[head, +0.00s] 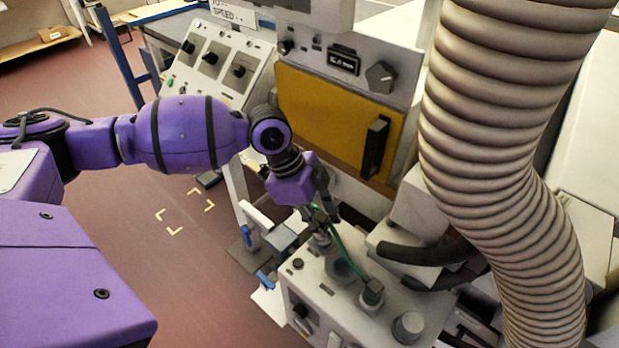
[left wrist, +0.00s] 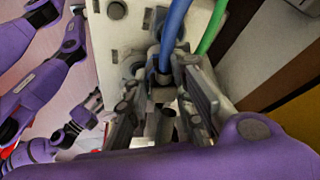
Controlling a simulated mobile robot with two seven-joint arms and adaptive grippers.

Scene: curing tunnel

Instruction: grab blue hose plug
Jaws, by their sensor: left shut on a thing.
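My left gripper (head: 322,212) reaches in from the left, over the grey connection box (head: 312,283). In the left wrist view its two dark fingers (left wrist: 163,108) are closed around the end of the blue hose (left wrist: 176,28), where the blue hose plug (left wrist: 165,78) sits. The fingers hide much of the plug, and I cannot tell whether it is still seated in a socket. In the head view the gripper hides the plug. Purple arm parts of mine show at the left of the left wrist view; whether a gripper there is open is unclear.
A green hose (head: 346,250) runs beside the gripper to a fitting (head: 372,292) on the box. A thick ribbed duct (head: 500,130) stands at the right. A yellow door (head: 335,120) with a black handle is behind the gripper. Open floor (head: 190,260) lies to the left.

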